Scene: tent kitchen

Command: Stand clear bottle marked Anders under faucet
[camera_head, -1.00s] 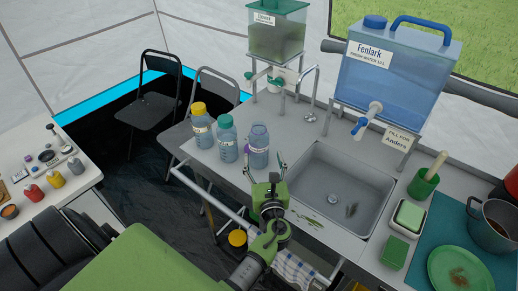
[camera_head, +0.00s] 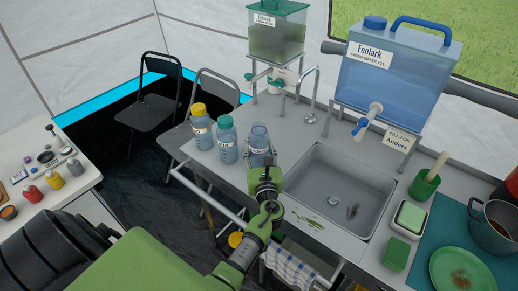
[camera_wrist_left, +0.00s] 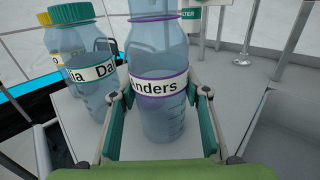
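The clear bluish bottle marked "Anders" (camera_head: 258,137) stands upright and uncapped on the counter, left of the sink. It also shows in the left wrist view (camera_wrist_left: 162,112), with a purple ring above its label. My left gripper (camera_head: 261,157) is around the bottle, and in the left wrist view its fingers (camera_wrist_left: 162,125) stand open on either side of it, with narrow gaps. The blue Fenlark water tank (camera_head: 393,72) stands behind the sink; its white and blue faucet (camera_head: 369,117) points toward the sink. My right gripper is not in view.
A teal-capped bottle (camera_head: 227,140) and a yellow-capped bottle (camera_head: 202,130) stand close left of the Anders bottle. The sink (camera_head: 335,185) lies to the right. A tall metal sink tap (camera_head: 315,90) and the green-lidded tank (camera_head: 276,38) stand behind.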

